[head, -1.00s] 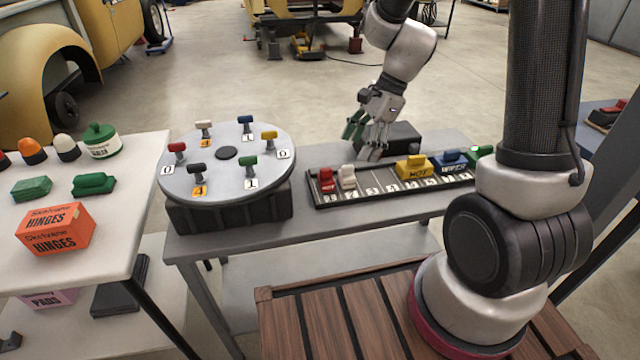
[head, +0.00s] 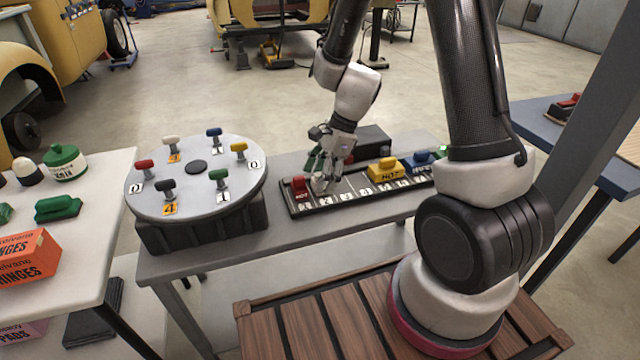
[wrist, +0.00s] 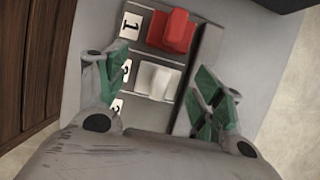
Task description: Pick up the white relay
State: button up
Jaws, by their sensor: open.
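The white relay (wrist: 155,80) stands in the second slot of the numbered rail (head: 355,184), beside the red relay (wrist: 172,30). In the head view the white relay (head: 319,185) is partly hidden by my fingers. My gripper (wrist: 162,74) is open, with green-padded fingers on either side of the white relay in the wrist view. A gap shows between it and each finger. In the head view my gripper (head: 324,168) is low over the rail's left end.
The red relay (head: 299,186) is close on the left. A yellow block (head: 384,171) and a blue block (head: 424,160) sit farther right on the rail. A dark box (head: 372,139) stands behind. A round turntable (head: 150,205) with several coloured handles is left.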

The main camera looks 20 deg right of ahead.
jog(key=c, duration=1.1)
jog(key=shift+c, duration=0.2)
jog(key=shift+r, duration=0.1)
